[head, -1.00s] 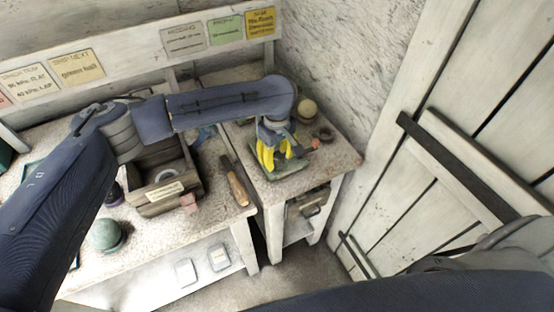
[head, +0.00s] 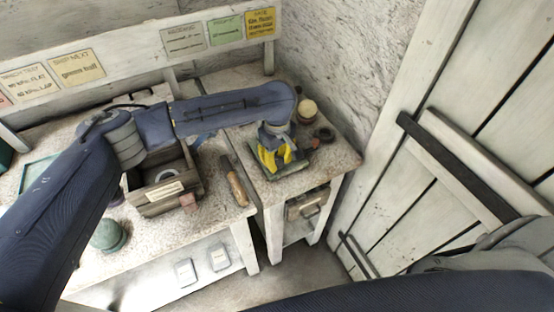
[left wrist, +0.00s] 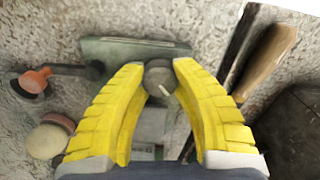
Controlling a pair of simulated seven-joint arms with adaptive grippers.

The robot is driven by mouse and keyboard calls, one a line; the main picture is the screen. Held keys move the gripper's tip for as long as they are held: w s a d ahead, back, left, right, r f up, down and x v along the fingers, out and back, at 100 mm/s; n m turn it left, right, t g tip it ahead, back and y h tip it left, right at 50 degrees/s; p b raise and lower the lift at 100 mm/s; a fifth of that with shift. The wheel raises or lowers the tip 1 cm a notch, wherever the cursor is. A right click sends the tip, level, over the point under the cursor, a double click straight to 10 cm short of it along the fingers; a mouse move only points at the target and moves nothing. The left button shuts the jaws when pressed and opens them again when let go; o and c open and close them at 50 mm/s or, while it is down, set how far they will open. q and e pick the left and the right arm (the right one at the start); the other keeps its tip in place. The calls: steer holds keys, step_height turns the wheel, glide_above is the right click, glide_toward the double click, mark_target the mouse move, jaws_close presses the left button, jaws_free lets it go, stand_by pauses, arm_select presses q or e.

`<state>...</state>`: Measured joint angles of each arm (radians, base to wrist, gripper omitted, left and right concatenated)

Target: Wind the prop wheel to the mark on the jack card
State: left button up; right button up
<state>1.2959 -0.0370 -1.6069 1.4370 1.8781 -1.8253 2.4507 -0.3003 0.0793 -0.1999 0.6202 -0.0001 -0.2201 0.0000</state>
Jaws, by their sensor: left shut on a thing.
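The prop wheel, a small dark round knob (left wrist: 158,76) with a pale pointer stub, sits between the yellow fingertips of my left gripper (left wrist: 159,72) in the left wrist view. The gripper is shut on it from above. In the head view my left gripper (head: 279,160) is over the greenish jack plate (head: 292,171) on the right-hand bench, and the fingers hide the wheel. The plate also shows in the left wrist view (left wrist: 105,48). A yellow card (head: 261,23) hangs above; its small writing is unreadable, so I cannot confirm it is the jack card. My right gripper is out of view.
An orange-red knob on a dark arm (left wrist: 37,79) and a cream sphere (left wrist: 48,139) lie left of the jack in the left wrist view. A wooden-handled tool (head: 233,182) and a wooden box (head: 160,199) stand on the left bench. A dark ring (head: 324,134) is near the wall.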

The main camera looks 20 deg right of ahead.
arm_select(q)
steer(key=shift+w+a, duration=0.15)
steer(key=shift+w, duration=0.05)
jaws_close()
steer(key=shift+m, duration=0.3)
steer(key=shift+m, duration=0.5)
steer(key=shift+w+r+m, duration=0.1)
steer(key=shift+m, duration=2)
steer(key=o, duration=0.8)
jaws_free()
steer(key=shift+o, duration=0.9)
